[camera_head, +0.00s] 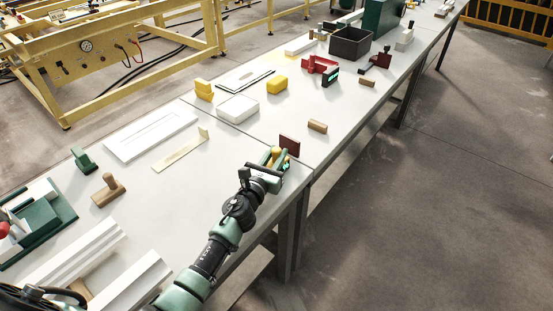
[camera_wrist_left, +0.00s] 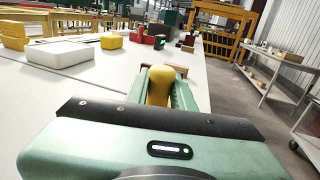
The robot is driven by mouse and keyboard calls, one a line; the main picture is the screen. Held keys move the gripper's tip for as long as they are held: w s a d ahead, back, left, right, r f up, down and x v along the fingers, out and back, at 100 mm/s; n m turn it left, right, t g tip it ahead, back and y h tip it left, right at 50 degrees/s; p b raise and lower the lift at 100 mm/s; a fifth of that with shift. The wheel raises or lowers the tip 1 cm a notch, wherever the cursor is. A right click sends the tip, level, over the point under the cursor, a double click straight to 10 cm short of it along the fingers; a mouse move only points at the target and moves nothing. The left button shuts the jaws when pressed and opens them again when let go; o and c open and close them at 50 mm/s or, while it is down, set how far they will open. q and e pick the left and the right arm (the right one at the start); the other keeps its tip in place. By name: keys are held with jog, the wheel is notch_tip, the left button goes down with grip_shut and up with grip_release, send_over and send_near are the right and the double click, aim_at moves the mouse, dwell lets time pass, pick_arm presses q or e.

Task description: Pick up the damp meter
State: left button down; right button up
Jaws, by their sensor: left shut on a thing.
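The damp meter looks to be the yellow, rounded thing in the jaws of my left gripper (camera_head: 276,160), at the front edge of the grey table. In the left wrist view the yellow damp meter (camera_wrist_left: 160,86) stands between the two green fingers of the left gripper (camera_wrist_left: 163,80), which are shut on it. Its lower part is hidden by the gripper body. I cannot tell whether it still touches the table. My right gripper is in neither view.
A dark red block (camera_head: 290,145) stands just beyond the left gripper. A wooden block (camera_head: 317,127), a white box (camera_head: 238,109) and yellow blocks (camera_head: 277,85) (camera_head: 204,91) lie farther back. A black bin (camera_head: 350,43) stands at the far end. The table's front edge is close to the gripper.

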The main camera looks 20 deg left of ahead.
pick_arm(q)
notch_tip(320, 180, up, 11)
jog(key=p, duration=0.7)
jog(key=shift+f, duration=0.1)
notch_tip(320, 180, up, 9)
jog(key=p, duration=0.2)
